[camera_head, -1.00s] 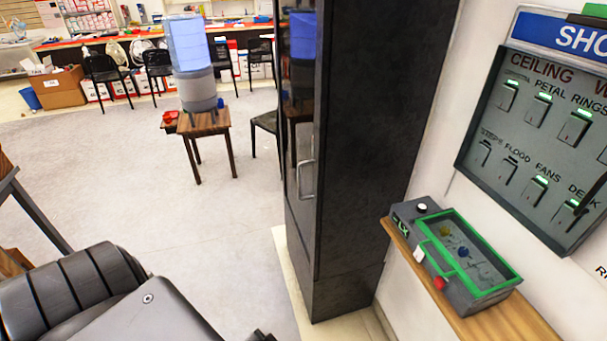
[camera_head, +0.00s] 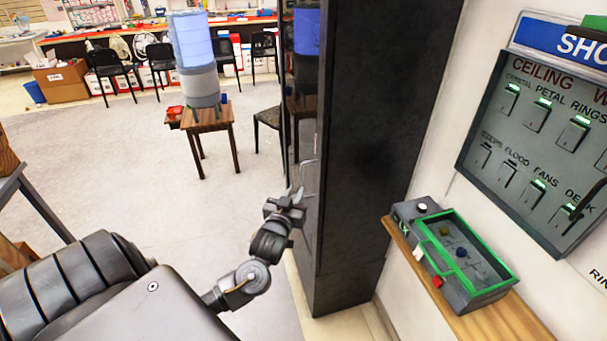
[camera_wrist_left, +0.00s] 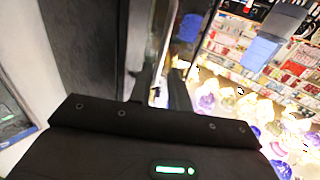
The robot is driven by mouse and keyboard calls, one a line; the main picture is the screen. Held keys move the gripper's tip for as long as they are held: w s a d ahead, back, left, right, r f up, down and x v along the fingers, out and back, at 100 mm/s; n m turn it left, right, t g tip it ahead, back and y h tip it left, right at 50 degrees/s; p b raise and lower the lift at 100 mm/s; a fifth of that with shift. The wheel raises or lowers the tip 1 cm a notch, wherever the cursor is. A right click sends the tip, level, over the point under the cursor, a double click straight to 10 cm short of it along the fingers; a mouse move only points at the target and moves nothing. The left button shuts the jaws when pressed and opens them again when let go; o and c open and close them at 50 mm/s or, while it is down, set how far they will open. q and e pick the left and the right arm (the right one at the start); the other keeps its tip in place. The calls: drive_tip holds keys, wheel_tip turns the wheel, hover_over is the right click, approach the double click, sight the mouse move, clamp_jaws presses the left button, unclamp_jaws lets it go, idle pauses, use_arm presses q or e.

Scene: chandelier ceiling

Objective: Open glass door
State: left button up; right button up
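The glass door (camera_head: 302,125) is the narrow reflective left face of a tall dark cabinet (camera_head: 365,150). It looks shut. A silver upright handle (camera_head: 308,174) sits partway down the door. My left gripper (camera_head: 297,196) is beside the handle's lower part, close to the door. Its fingers are apart in the left wrist view (camera_wrist_left: 160,88), with a bright upright strip, likely the handle or door edge, beyond the gap. I cannot tell whether the fingers touch the handle. My right gripper is out of view.
A wooden shelf (camera_head: 498,322) with a green-framed box (camera_head: 455,255) juts from the wall right of the cabinet. A switch panel (camera_head: 540,130) hangs above. A small table (camera_head: 208,130) with a water dispenser (camera_head: 192,60) stands back left. The floor left of the door is open.

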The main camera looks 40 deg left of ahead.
sight(302, 180)
use_arm(q)
drive_tip(key=p+x, duration=0.1)
drive_tip(key=x, duration=0.6)
drive_tip(key=shift+w+r+p, duration=0.1)
drive_tip(key=shift+w+p, duration=0.2)
drive_tip(key=shift+p, duration=0.1)
drive_tip(key=shift+w+a, duration=0.3)
drive_tip(key=shift+w, duration=0.3)
drive_tip(key=shift+c, duration=0.3)
clamp_jaws()
